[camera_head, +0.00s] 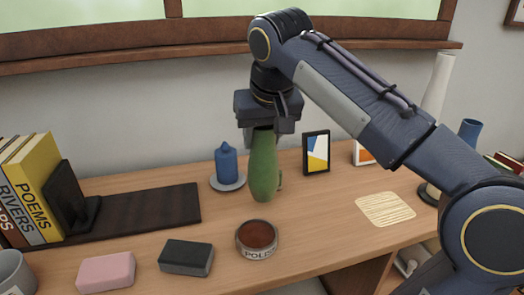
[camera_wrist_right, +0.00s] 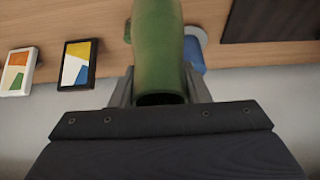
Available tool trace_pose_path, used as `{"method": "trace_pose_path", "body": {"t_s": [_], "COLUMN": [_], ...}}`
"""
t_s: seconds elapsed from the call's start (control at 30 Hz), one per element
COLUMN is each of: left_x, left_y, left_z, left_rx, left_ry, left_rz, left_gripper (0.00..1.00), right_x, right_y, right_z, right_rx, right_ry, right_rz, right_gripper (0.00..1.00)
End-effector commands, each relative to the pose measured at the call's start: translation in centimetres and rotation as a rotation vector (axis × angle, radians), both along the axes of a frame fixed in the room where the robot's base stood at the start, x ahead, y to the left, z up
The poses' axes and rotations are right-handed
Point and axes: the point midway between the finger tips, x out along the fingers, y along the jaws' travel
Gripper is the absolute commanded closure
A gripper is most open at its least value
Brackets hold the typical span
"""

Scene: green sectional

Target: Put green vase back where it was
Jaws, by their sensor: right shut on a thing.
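The green vase (camera_head: 264,172) is upright over the middle of the wooden desk. My right gripper (camera_head: 266,128) comes from above and is shut on the vase's neck. In the right wrist view the vase (camera_wrist_right: 160,45) sits between the two fingers of my right gripper (camera_wrist_right: 160,92), with its dark mouth close to the palm. The vase's base appears at or just above the desk top; I cannot tell whether it touches. My left gripper is not in view.
A blue candle on a saucer (camera_head: 226,166) stands just left of the vase. A small picture frame (camera_head: 316,152) is to its right. A round tin (camera_head: 257,238) is in front. Dark and pink blocks (camera_head: 106,271), books (camera_head: 35,190) and a dark mat (camera_head: 150,209) are on the left. A woven square (camera_head: 386,209) lies right.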

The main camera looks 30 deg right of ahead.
Motion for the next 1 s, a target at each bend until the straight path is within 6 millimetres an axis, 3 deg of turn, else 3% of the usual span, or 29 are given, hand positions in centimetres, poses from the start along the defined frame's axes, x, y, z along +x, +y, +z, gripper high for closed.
{"method": "trace_pose_path", "body": {"t_s": [0.33, 0.77, 0.8, 0.93, 1.0], "left_x": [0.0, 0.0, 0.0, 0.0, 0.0], "left_y": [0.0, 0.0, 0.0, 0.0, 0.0], "left_z": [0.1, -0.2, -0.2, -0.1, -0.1], "left_rx": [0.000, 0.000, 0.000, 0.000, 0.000], "left_ry": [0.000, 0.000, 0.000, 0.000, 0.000], "left_rz": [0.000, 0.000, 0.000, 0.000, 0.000], "left_gripper": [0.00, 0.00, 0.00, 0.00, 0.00], "right_x": [0.7, 0.7, 0.7, 0.7, 0.7], "right_y": [-0.3, -0.3, -0.3, -0.3, -0.3], "right_z": [-3.5, -4.2, -4.3, -4.2, -4.2], "right_rx": [0.000, -0.001, 0.000, 0.000, 0.000], "right_ry": [-0.002, -0.003, 0.000, 0.001, 0.001], "right_rz": [-0.001, -0.001, -0.001, -0.001, -0.001], "right_gripper": [1.00, 1.00, 0.55, 0.38, 0.36]}}
